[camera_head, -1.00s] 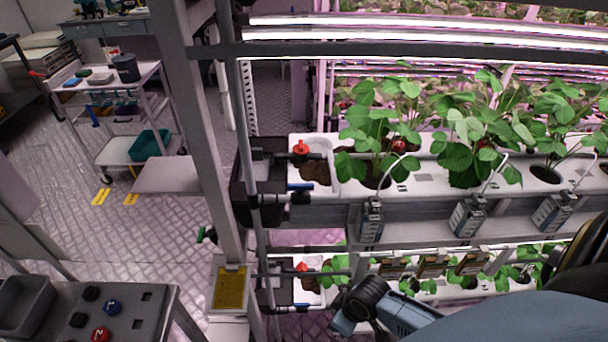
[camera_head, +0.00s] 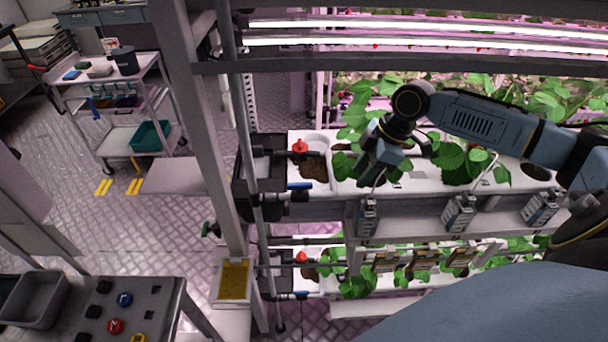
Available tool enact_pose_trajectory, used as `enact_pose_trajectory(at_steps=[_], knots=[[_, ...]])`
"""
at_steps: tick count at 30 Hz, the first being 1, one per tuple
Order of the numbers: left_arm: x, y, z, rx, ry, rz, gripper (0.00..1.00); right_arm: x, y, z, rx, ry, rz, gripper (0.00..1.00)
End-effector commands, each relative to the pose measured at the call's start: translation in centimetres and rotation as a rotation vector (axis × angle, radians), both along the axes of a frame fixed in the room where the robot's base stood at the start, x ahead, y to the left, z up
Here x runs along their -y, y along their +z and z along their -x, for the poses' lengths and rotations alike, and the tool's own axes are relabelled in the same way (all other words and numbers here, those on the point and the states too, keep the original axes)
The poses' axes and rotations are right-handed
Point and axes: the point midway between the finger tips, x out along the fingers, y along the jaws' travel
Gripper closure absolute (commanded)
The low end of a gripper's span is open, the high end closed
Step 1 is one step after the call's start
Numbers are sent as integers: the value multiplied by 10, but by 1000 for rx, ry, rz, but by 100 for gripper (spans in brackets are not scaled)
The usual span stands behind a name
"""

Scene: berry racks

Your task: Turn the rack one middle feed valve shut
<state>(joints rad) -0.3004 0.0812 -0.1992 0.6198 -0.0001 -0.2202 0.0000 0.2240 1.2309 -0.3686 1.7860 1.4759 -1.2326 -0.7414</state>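On the rack (camera_head: 208,128), a red-handled valve (camera_head: 300,146) sits on a dark pipe at the left end of the upper visible planter row. A blue-handled valve (camera_head: 300,187) is just below it. A second red-handled valve (camera_head: 301,257) and a blue-handled one (camera_head: 301,295) are on the lower row. Which one is the middle feed valve is not labelled. My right gripper (camera_head: 368,169) hangs over the upper planter row, right of its red valve and apart from it. Its fingers are dark and small, so open or shut is unclear. My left gripper is out of view.
Strawberry plants (camera_head: 452,157) fill the white planter (camera_head: 420,181) under and behind my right arm. Grey boxes (camera_head: 460,213) with tubes line its front. A rack post stands left of the valves. A grey bench (camera_head: 165,293) is at lower left; the aisle floor is open.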

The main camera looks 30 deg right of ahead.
Motion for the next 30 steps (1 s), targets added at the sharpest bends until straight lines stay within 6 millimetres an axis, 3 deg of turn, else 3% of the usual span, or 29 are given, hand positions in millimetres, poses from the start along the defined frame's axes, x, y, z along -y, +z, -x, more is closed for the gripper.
enact_pose_trajectory(at_steps=[3, 8, 24, 30], knots=[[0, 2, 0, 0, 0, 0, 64, 8, 16, -3, 9, 6, -6, 65], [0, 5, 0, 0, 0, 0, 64, -3, 19, -10, 12, 6, -14, 65], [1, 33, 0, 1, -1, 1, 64, -97, 21, -68, 11, 7, -12, 65], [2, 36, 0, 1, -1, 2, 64, -105, -14, -72, 7, 4, -10, 65]])
